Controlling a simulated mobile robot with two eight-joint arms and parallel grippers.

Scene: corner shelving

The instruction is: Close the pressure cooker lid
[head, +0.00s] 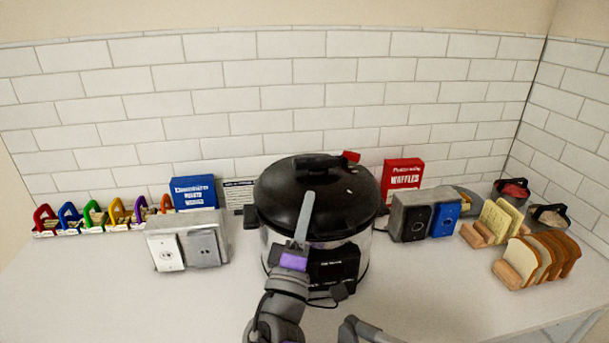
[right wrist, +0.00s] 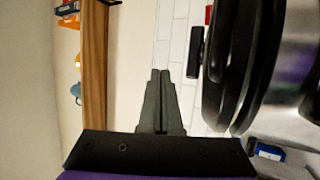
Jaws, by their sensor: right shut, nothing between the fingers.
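The pressure cooker (head: 350,255) has a steel body with a black front panel and stands mid-counter. Its black domed lid (head: 345,205), with a dark handle and a red piece at the back, covers the top of the pot. I cannot tell whether a gap is left at the rim. My right gripper (head: 309,194) is shut and empty, its grey fingers crossing in front of the lid. In the right wrist view the shut fingers (right wrist: 160,72) are beside the lid (right wrist: 240,60), apart from it in that picture. My left gripper is not in view.
Grey outlet boxes stand left (head: 187,240) and right (head: 412,215) of the cooker. A blue box (head: 194,192) and a red waffles box (head: 402,174) stand behind. Bread slices (head: 540,258) stand at the right. Coloured clips (head: 95,215) line the left. The front-left counter is clear.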

